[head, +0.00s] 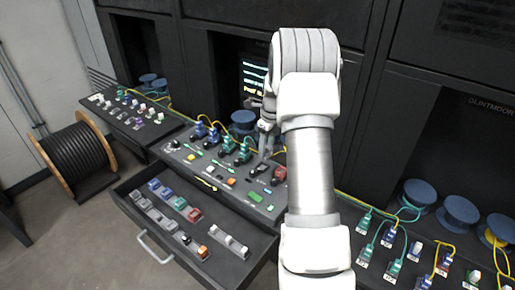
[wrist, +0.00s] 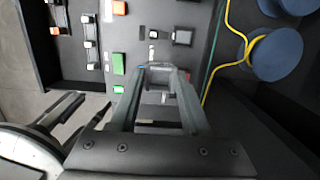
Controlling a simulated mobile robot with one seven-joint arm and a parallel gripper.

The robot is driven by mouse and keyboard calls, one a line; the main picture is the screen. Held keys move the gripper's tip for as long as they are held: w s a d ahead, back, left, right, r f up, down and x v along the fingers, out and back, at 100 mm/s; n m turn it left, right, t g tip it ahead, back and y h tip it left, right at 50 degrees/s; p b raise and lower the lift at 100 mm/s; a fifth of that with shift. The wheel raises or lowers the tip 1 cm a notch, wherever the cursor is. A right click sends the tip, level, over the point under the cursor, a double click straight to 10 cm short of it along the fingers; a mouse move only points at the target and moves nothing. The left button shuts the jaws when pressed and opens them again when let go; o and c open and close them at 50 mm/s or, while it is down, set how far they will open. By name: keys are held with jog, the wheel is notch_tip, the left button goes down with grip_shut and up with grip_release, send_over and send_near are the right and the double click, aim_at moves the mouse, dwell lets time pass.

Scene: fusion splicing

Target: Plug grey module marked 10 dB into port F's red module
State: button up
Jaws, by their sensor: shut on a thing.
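My gripper (wrist: 160,80) is shut on a small grey module (wrist: 162,75) between its fingertips, above the panel in the wrist view. Its marking cannot be read. In the head view my gripper (head: 267,142) hangs over the back of the middle panel, partly hidden by my arm. A red module (head: 280,174) sits at that panel's right side; I cannot read whether its port is F. Other red modules (head: 195,214) lie in the open drawer.
The middle panel carries green and blue plugs (head: 226,146) with yellow cables. The open drawer (head: 150,232) juts out in front with rows of modules. Blue spools (head: 243,119) stand behind; one also shows in the wrist view (wrist: 277,55). A cable reel (head: 80,155) stands at left.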

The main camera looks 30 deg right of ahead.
jog(key=shift+s+d, duration=0.3)
jog(key=shift+d, duration=0.65)
jog(key=d+f+b, duration=0.1)
jog(key=d+f, duration=0.1)
jog(key=s+d+f+b, duration=0.1)
jog(key=d+f, duration=0.1)
jog(key=shift+s+f, duration=0.15)
jog(key=shift+f, duration=0.05)
jog(key=shift+f+b, duration=0.75)
jog(key=shift+f, duration=0.2)
jog(key=shift+f, duration=0.55)
dwell(0.5)
jog(key=o, duration=1.2)
